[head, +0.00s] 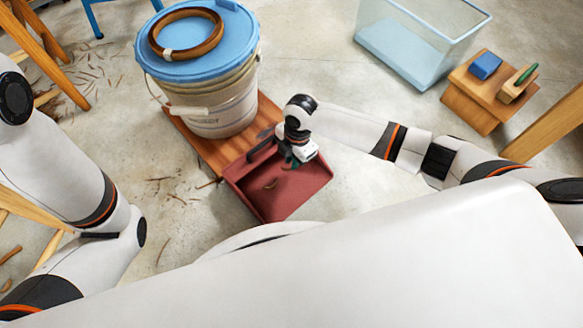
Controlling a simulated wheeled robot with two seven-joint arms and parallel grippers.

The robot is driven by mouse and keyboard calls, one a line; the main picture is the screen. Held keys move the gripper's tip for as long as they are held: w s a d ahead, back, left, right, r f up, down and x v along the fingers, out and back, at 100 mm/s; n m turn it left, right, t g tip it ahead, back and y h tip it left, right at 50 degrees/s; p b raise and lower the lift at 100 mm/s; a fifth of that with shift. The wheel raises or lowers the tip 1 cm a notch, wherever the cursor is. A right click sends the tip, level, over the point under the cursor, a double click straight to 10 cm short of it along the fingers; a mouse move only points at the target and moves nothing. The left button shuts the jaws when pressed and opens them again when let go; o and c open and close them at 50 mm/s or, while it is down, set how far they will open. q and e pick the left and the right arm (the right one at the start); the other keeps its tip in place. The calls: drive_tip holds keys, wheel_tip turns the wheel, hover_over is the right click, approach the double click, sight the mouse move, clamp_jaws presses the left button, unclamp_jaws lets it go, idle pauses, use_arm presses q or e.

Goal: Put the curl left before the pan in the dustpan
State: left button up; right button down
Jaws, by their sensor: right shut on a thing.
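The red dustpan (290,195) lies on the floor at the middle, its dark handle (262,145) toward the bucket. A small brown curl (270,184) lies in the pan. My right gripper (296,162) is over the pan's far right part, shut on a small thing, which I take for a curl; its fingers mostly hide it. Whether that thing touches the pan I cannot tell. Another thin brown curl (163,250) lies on the floor left of the pan. My left arm shows at the left, but its gripper is out of view.
A bucket (215,110) with a blue lid and a wooden ring (188,34) stands on a wooden board (205,150) behind the pan. A clear bin (420,45) and a wooden stool (475,95) with a blue block and a brush stand at right. Shavings litter the left floor.

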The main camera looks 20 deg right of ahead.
wheel_tip(320, 180, down, 4)
drive_tip(key=b, duration=0.2)
drive_tip(key=shift+r+b, duration=0.2)
drive_tip(key=shift+b, duration=0.15)
drive_tip(key=shift+r, duration=0.2)
drive_tip(key=shift+f, duration=0.1)
drive_tip(key=c, duration=1.4)
unclamp_jaws()
drive_tip(key=shift+o, duration=0.2)
wheel_tip(320, 180, up, 12)
drive_tip(key=d+p, duration=0.1)
drive_tip(key=p, duration=0.8)
drive_tip(key=shift+w, duration=0.3)
